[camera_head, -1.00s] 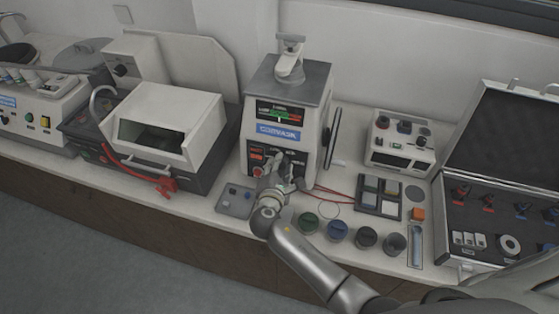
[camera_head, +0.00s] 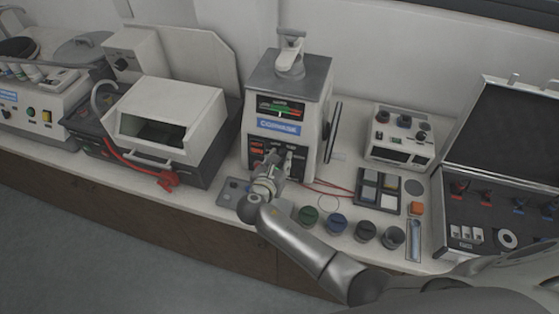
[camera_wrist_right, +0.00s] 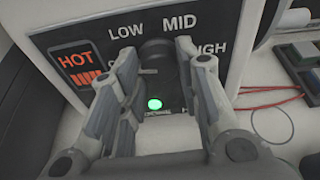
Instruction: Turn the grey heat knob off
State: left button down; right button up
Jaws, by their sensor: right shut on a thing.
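The mounting press (camera_head: 284,100) stands at the back middle of the bench. In the right wrist view, its front panel (camera_wrist_right: 75,40) carries the labels LOW, MID and HIGH around the grey heat knob (camera_wrist_right: 157,58); the label on the left is mostly hidden. My right gripper (camera_wrist_right: 158,75) has one finger on each side of the knob and is shut on it. The knob's pointer direction is not clear. In the head view, my right gripper (camera_head: 273,160) is at the lower front of the press and covers the knob. My left gripper is not in view.
An orange HOT sign (camera_wrist_right: 78,65) and a green light (camera_wrist_right: 154,104) are lit on the panel. Red cables (camera_head: 325,188) lie right of the press. Several dark-topped jars (camera_head: 337,224) stand in front, near my right arm. A white-hooded machine (camera_head: 165,115) stands at left.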

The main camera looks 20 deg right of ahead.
jog(key=shift+f+n, duration=0.1)
jog(key=shift+n, duration=0.5)
jog(key=o, duration=1)
jog(key=v, duration=1.2)
jog(key=shift+a, duration=0.1)
jog(key=shift+w, duration=0.1)
